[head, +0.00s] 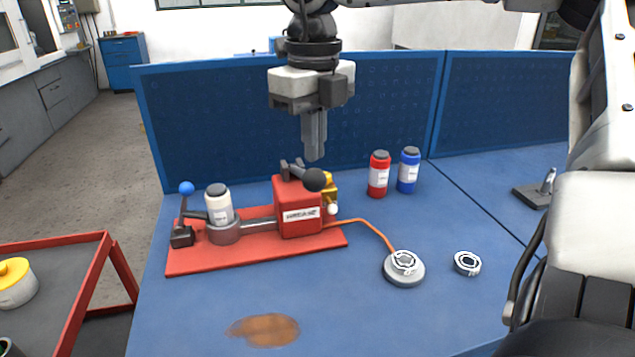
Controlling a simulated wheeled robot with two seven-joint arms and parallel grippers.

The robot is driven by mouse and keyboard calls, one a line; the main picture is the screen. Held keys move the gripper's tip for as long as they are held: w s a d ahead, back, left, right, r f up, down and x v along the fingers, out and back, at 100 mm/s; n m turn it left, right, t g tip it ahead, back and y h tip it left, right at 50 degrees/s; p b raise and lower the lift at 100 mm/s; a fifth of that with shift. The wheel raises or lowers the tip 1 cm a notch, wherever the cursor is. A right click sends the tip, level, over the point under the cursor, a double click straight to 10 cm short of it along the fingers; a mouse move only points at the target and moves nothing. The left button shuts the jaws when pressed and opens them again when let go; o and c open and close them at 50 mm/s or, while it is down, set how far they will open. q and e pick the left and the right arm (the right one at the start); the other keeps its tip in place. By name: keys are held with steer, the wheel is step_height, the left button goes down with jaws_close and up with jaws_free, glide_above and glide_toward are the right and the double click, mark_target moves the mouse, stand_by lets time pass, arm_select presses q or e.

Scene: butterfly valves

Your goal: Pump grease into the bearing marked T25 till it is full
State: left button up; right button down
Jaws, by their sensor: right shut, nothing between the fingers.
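A red grease pump (298,205) with a lever ending in a black knob (315,180) stands on a red base plate (200,262). A white-labelled cartridge with a dark cap (219,204) sits upright in a grey cup on the plate. An orange hose (365,224) runs from the pump to a round grey fixture (404,278). A bearing (404,260) sits on this fixture. Another bearing (467,263) lies on the table to its right. I cannot read a T25 mark on either. My right gripper (314,157) is shut and empty, pointing down above the pump. My left gripper is out of view.
A red container (379,174) and a blue container (408,170) stand behind the pump. A small lever on a dark base with a blue ball (186,188) is at the plate's left end. A brown stain (264,330) marks the front. A grey metal piece (537,192) lies at right.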

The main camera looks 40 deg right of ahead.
mark_target(315, 169)
steer(key=shift+f, duration=0.1)
stand_by(0.5)
steer(key=shift+f+b, duration=0.6)
steer(key=shift+b, duration=0.05)
steer(key=shift+f+b, duration=0.7)
steer(key=shift+f, duration=0.1)
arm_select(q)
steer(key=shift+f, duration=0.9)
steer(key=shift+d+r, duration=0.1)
